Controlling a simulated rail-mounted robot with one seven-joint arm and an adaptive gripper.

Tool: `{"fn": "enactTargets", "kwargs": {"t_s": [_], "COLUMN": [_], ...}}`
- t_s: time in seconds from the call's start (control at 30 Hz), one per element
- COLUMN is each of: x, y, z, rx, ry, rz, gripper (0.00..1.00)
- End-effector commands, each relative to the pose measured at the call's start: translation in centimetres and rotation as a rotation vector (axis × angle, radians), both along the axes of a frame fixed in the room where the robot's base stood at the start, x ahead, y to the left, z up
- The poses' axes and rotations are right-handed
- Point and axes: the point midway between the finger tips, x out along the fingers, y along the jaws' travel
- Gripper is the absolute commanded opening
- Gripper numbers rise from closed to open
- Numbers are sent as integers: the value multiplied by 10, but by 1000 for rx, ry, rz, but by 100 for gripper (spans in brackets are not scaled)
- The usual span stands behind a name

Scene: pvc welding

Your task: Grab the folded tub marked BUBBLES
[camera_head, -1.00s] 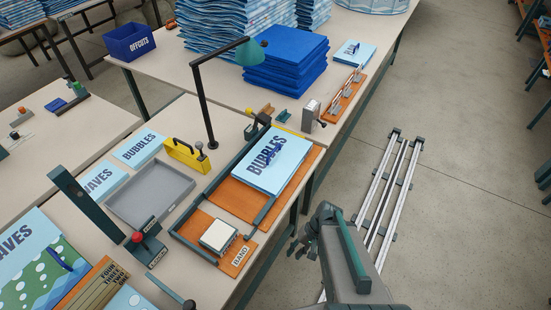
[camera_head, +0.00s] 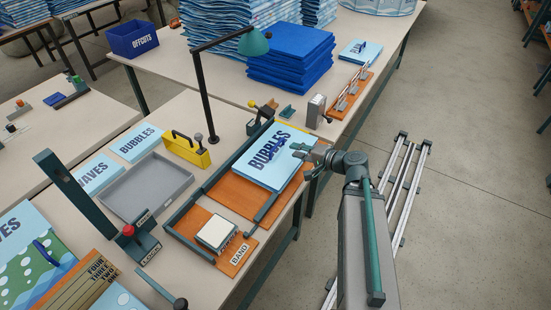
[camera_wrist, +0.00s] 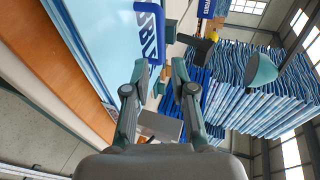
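The folded tub marked BUBBLES (camera_head: 284,172) is a light blue flat pack with dark lettering and a small blue handle (camera_head: 277,149). It lies on the orange wooden board in the head view. My gripper (camera_head: 302,150) is at its right edge, seemingly just above it; exact height is unclear. In the wrist view the gripper (camera_wrist: 159,72) is open, with nothing between its fingers. There the tub (camera_wrist: 98,35) is at upper left, and its blue handle (camera_wrist: 149,30) stands ahead of the fingertips, apart from them.
The orange board (camera_head: 237,197) has dark rails beside the tub. A yellow tool (camera_head: 187,151), a grey tray (camera_head: 150,186) and a flat BUBBLES sheet (camera_head: 138,143) lie to the left. A lamp (camera_head: 254,43) and blue stack (camera_head: 291,62) stand behind. A metal block (camera_head: 316,111) is nearby.

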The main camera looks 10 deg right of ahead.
Motion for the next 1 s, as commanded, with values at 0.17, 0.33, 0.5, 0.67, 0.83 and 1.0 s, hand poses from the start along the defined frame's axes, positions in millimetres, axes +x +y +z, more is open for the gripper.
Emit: {"fn": "enactTargets", "kwargs": {"t_s": [0.17, 0.33, 0.5, 0.67, 0.83, 1.0], "x": [20, 35, 41, 57, 73, 75], "y": [14, 25, 31, 41, 54, 57], "z": [-9, -15, -17, -21, -30, -32], "rx": [-1, -2, -3, -2, -3, -3], "ry": [2, 3, 3, 4, 3, 2], "rz": [4, 3, 3, 4, 4, 2], "gripper": [25, 25, 25, 25, 25, 25]}}
